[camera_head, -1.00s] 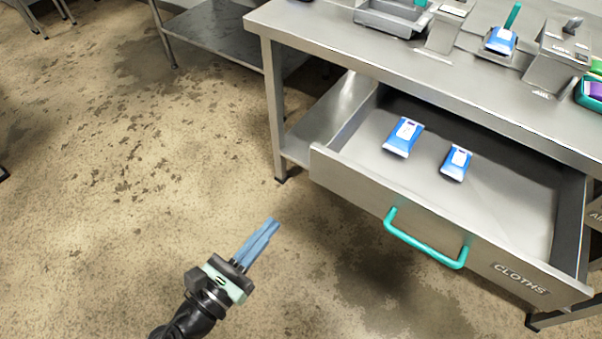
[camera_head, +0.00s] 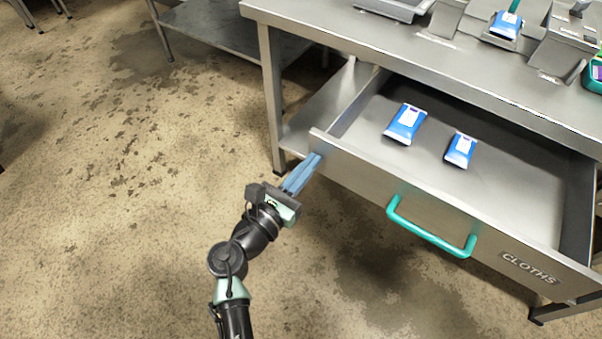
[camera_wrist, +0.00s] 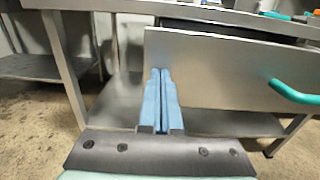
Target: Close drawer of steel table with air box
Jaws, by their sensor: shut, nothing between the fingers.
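The steel table (camera_head: 400,52) stands at the right in the head view. Its drawer (camera_head: 365,178), labelled CLOTHS, is pulled well out and has a teal bar handle (camera_head: 430,232). Two blue and white packets (camera_head: 406,123) (camera_head: 461,149) lie inside it. My gripper (camera_head: 316,158) is shut and empty. Its blue fingertips are at the left end of the drawer front, left of the handle. In the wrist view the fingers (camera_wrist: 161,72) overlap the left part of the drawer front (camera_wrist: 215,75); I cannot tell whether they touch it. The handle (camera_wrist: 296,93) shows at the right.
The tabletop carries a steel tray (camera_head: 393,8), a blue packet (camera_head: 505,25) on a stand and a teal container (camera_head: 594,75). A lower shelf (camera_head: 315,120) lies under the table. Another steel table (camera_head: 215,35) stands behind. The floor at left is clear.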

